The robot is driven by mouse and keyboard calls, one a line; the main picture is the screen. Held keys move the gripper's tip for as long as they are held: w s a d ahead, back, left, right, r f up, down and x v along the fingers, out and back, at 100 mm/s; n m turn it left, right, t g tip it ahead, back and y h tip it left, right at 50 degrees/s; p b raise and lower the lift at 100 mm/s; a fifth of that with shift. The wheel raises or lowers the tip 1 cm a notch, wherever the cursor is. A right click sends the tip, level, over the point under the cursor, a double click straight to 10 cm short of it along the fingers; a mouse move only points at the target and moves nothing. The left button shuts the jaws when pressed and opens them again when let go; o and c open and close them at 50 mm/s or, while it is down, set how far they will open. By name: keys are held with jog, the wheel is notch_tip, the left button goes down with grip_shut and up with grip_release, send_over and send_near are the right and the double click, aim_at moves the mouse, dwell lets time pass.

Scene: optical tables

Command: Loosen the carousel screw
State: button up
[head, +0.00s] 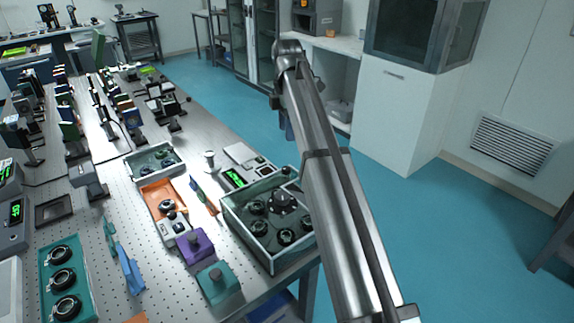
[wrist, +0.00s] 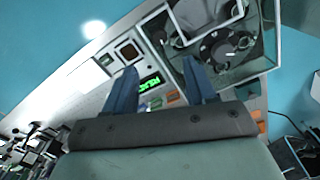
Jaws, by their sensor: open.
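The carousel (head: 282,200) is a dark round hub with several black ring mounts around it, inside a grey-green open box (head: 262,247) at the table's right edge. It also shows at the upper right of the wrist view (wrist: 217,48). I cannot make out the screw for certain in either view. My gripper (wrist: 159,66) has two blue fingers spread apart with nothing between them. It is above the table, with the carousel box beyond its right finger. In the head view my arm largely hides the gripper.
A small green-lit display (head: 235,177) stands beside the box. Purple (head: 195,246) and teal (head: 217,282) blocks, an orange tray (head: 152,190) and a second box (head: 138,164) lie left of it. Optics crowd the table's far left.

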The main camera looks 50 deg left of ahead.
aim_at(287, 168)
notch_tip(287, 168, down, 14)
jog(key=shift+r, duration=0.2)
dwell(0.4)
grip_shut()
dwell(0.5)
